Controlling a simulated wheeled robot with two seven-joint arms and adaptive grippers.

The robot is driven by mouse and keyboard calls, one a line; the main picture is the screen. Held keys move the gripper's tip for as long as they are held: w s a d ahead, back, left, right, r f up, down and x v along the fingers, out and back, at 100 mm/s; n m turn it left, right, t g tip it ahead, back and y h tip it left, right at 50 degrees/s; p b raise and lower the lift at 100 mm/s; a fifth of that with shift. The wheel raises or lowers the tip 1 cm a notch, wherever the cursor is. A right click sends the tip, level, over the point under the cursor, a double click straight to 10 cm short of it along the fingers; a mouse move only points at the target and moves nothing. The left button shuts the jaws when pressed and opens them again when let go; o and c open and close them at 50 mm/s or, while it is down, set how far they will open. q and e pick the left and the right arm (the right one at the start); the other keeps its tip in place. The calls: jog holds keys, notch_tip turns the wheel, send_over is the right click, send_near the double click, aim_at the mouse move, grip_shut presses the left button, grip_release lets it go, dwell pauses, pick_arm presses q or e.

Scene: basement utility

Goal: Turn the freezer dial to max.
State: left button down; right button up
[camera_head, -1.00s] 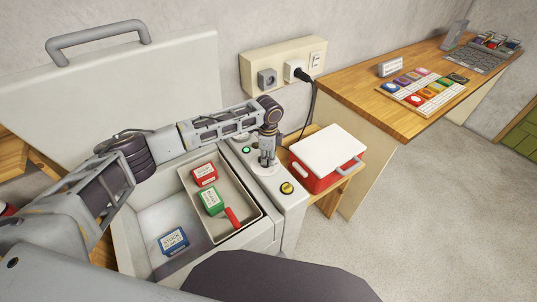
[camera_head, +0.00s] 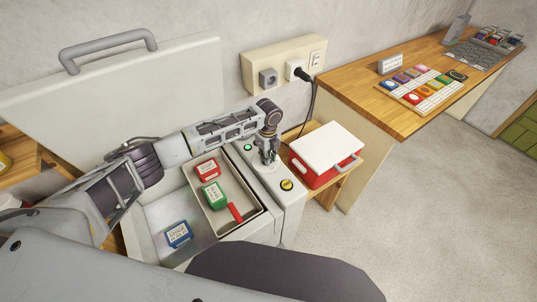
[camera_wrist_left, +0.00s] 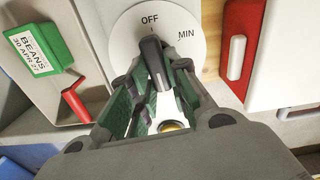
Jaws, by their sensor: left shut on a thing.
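The freezer dial is a round white plate (camera_wrist_left: 205,22) with OFF and MIN printed on it. Its dark grey knob (camera_wrist_left: 153,62) points at or close to OFF. No max mark shows in the left wrist view. My left gripper (camera_head: 268,160) is over the dial on the freezer's right-hand control panel. In the left wrist view its green-padded fingers (camera_wrist_left: 158,85) are on both sides of the knob, shut on it. In the head view the gripper hides most of the dial. My right gripper is not in view.
The freezer lid (camera_head: 120,100) stands open. A basket (camera_head: 250,215) inside holds red and green boxes; a blue box (camera_head: 178,235) lies lower. A yellow button (camera_head: 287,185) is on the panel. A white-lidded red cooler (camera_head: 325,155) stands close on the right.

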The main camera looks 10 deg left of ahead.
pick_arm(q)
jog(key=shift+m, duration=0.7)
jog(key=c, duration=1.4)
grip_release()
jog(key=shift+o, duration=0.2)
jog(key=shift+r, duration=0.1)
notch_tip(320, 180, up, 12)
jog(key=shift+s, duration=0.1)
